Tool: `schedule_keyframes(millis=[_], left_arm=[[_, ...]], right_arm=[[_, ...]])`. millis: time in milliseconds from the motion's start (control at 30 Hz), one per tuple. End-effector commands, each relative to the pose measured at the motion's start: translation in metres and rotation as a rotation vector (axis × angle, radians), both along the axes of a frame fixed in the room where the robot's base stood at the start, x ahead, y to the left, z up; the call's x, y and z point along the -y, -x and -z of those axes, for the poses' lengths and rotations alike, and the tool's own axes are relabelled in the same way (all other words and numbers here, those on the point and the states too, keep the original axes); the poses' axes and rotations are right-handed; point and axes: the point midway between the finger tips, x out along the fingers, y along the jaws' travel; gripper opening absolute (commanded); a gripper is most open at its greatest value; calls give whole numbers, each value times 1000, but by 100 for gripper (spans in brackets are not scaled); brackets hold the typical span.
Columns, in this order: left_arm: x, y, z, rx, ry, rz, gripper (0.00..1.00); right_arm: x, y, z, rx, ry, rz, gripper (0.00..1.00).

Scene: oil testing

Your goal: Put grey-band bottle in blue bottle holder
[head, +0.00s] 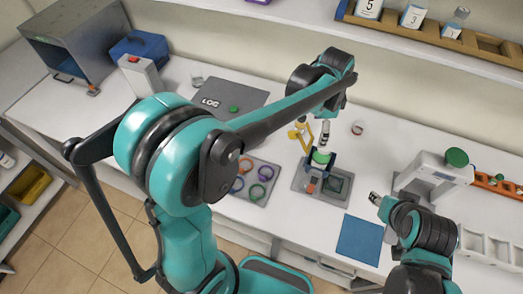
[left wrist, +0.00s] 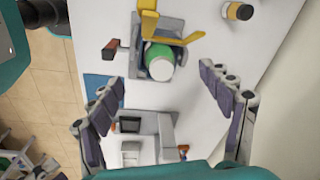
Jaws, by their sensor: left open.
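I cannot tell for sure which bottle has a grey band or which part is the blue holder. My left gripper (left wrist: 162,76) is open and empty; its spread fingers frame the green-band bottle, apart from it. My right gripper (head: 376,199) is low at the right; its jaws are unclear.
A yellow clamp (head: 300,137) and a small brown-labelled bottle (head: 357,128) stand near the bracket. A blue mat (head: 360,239) lies at the front. A white machine (head: 433,176) stands to the right. Coloured rings lie on a grey tray (head: 268,202).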

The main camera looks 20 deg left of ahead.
Motion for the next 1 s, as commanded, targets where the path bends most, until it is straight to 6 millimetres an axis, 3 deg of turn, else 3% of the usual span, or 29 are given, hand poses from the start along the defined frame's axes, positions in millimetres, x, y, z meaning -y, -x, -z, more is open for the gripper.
schedule_keyframes(millis=[100, 200, 333, 500, 700, 1000], left_arm=[[-38, 34, -25, 88, 45, -222, 79], [-65, 64, -38, 167, 96, -415, 79], [-96, 103, -43, 265, 175, -660, 79], [-125, 147, -34, 374, 286, -934, 79], [-140, 172, -21, 444, 375, -1110, 79], [-142, 175, -19, 456, 393, -1143, 79]], right_arm=[[0, 0, 0, 0, 0, 0, 40], [0, 0, 0, 0, 0, 0, 40], [0, 0, 0, 0, 0, 0, 40], [0, 0, 0, 0, 0, 0, 40], [0, 0, 0, 0, 0, 0, 40], [0, 0, 0, 0, 0, 0, 40]])
